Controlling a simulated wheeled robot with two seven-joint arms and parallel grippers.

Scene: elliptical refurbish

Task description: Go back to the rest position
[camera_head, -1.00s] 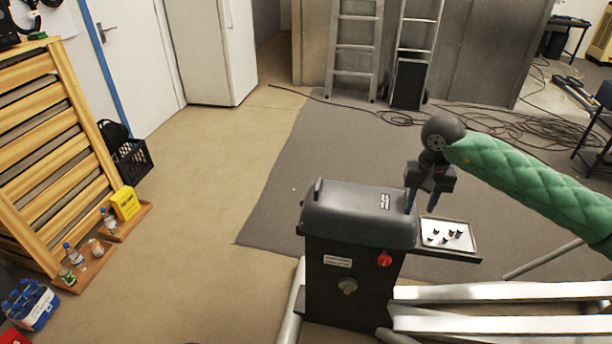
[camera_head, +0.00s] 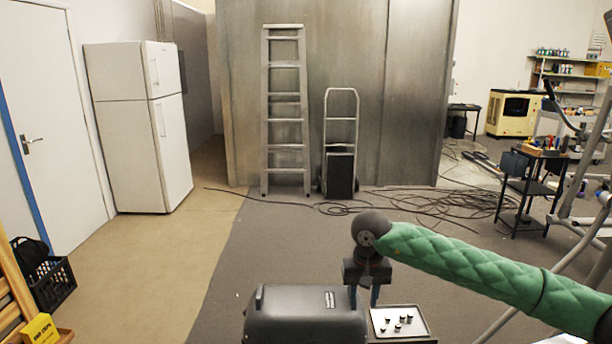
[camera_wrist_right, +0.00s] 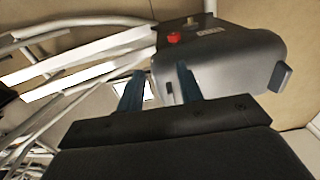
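My right gripper (camera_head: 364,297) hangs fingers down at the end of the green-sleeved arm in the head view. It is beside the right end of the dark grill-like machine (camera_head: 305,315) and the tray. In the right wrist view the two blue fingers (camera_wrist_right: 158,86) stand apart with nothing held between them. The machine also shows there (camera_wrist_right: 225,60), with a red knob (camera_wrist_right: 173,38). My left gripper is not in view.
A light tray (camera_head: 418,333) with several small dark pieces sits right of the machine. A ladder (camera_head: 285,120), a hand truck (camera_head: 341,140) and a fridge (camera_head: 140,130) stand behind. Cables (camera_head: 430,205) lie on the floor. Grey carpet (camera_head: 270,230) is open beyond the machine.

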